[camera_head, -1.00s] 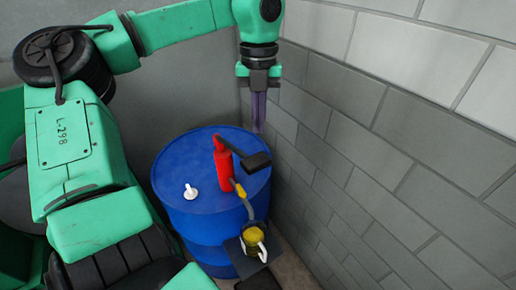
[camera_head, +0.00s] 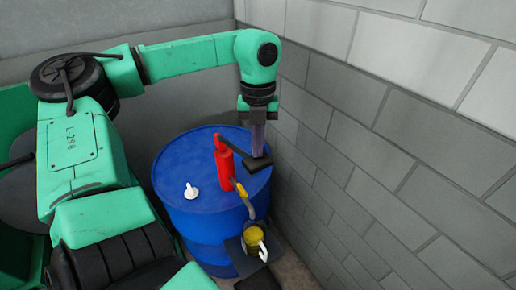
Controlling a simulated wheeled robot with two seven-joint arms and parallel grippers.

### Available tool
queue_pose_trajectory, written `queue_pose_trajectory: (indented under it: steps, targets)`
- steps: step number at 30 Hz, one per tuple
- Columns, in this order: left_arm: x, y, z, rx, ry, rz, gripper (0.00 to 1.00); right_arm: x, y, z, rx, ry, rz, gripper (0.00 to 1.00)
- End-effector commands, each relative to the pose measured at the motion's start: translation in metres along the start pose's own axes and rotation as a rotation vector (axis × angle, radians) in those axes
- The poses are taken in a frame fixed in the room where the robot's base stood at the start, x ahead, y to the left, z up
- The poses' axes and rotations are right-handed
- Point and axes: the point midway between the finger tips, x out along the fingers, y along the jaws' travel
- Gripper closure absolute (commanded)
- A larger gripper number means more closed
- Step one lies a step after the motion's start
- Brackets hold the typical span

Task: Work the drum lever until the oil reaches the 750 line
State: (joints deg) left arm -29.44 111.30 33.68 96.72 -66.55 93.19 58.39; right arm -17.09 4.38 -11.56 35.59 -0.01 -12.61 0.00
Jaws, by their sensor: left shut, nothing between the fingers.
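A blue drum (camera_head: 180,165) stands in the corner. A red pump (camera_head: 224,165) rises from its lid. Its dark lever slopes from the pump top down to a flat black handle end (camera_head: 258,164) at the right. My left gripper (camera_head: 257,154) is shut and points down, its fingertips at or just above the handle end; I cannot tell if they touch. A yellow spout and grey hose (camera_head: 247,204) lead from the pump to a jug with yellowish oil (camera_head: 254,238) and a white handle. Its lines and the oil level are too small to read. My right gripper is not in view.
A grey block wall (camera_head: 400,165) stands close on the right of the drum, with another wall behind. A white cap (camera_head: 191,191) sits on the drum lid. The jug rests on a dark stand (camera_head: 233,246) at the drum's front.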

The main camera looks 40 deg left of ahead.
Motion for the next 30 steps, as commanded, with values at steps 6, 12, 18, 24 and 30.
queue_pose_trajectory:
  steps: [6, 12, 18, 24, 30]
  targets:
    - [0.009, 0.0, 0.001, 0.0, 0.0, 0.001, 1.0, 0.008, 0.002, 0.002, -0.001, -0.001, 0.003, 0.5]
    - [0.035, 0.0, 0.004, -0.001, -0.001, 0.001, 1.0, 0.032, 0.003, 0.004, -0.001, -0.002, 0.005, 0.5]
    - [0.04, 0.001, 0.005, -0.001, -0.001, 0.002, 1.0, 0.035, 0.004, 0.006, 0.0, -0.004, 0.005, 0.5]
    - [0.032, 0.001, 0.018, -0.005, -0.003, 0.005, 1.0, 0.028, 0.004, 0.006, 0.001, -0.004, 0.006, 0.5]
    - [0.026, 0.001, 0.034, -0.002, -0.001, 0.003, 1.0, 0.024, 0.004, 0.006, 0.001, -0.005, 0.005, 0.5]
